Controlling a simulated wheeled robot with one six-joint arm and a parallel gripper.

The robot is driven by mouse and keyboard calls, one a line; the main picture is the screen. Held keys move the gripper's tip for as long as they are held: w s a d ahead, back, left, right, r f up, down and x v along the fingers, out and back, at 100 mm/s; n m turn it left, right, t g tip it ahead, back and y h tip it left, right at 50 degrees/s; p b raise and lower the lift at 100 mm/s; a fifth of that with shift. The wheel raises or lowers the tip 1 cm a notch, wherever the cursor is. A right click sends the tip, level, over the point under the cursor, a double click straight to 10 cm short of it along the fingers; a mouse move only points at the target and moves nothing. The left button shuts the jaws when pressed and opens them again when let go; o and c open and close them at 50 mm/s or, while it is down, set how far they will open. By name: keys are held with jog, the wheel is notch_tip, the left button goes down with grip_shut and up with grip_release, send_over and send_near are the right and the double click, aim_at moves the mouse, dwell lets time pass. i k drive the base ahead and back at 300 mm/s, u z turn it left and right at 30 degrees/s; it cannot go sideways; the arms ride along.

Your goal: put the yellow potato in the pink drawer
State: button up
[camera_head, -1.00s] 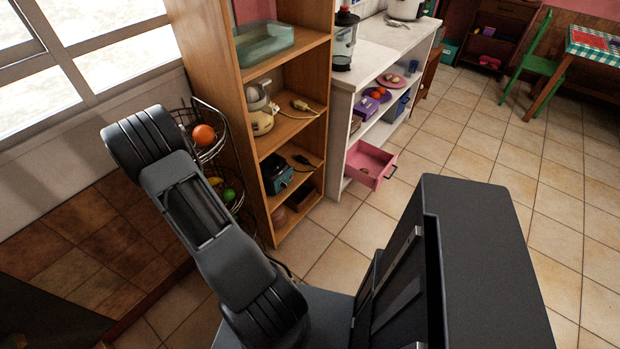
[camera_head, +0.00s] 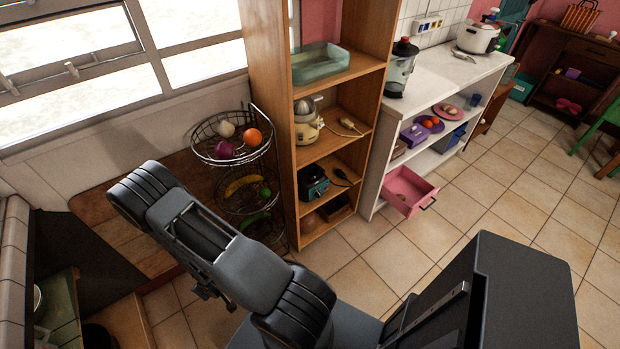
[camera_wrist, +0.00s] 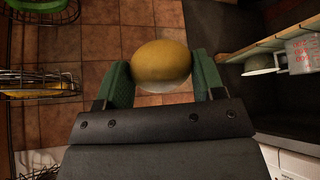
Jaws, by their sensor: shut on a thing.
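The yellow potato (camera_wrist: 161,62) is held between the green fingers of my gripper (camera_wrist: 163,75) in the wrist view. A pale underside shows at its lower edge. In the head view my arm reaches toward the left and its gripper end is hidden behind the arm links. The pink drawer (camera_head: 411,190) is pulled open at the bottom of the white shelf unit, to the right of the wooden shelf. A small dark brownish item (camera_head: 403,197) lies in it. The drawer is well apart from my gripper.
A wire basket stand (camera_head: 232,148) with fruit and vegetables stands left of the wooden shelf (camera_head: 268,100). The white shelf unit (camera_head: 440,85) carries a blender and a rice cooker. The tiled floor (camera_head: 490,205) right of the drawer is clear.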

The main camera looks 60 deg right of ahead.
aim_at(411, 191)
jog(key=k, duration=0.75)
jog(key=u, duration=2.35)
jog(key=k, duration=2.8)
jog(key=z, duration=2.45)
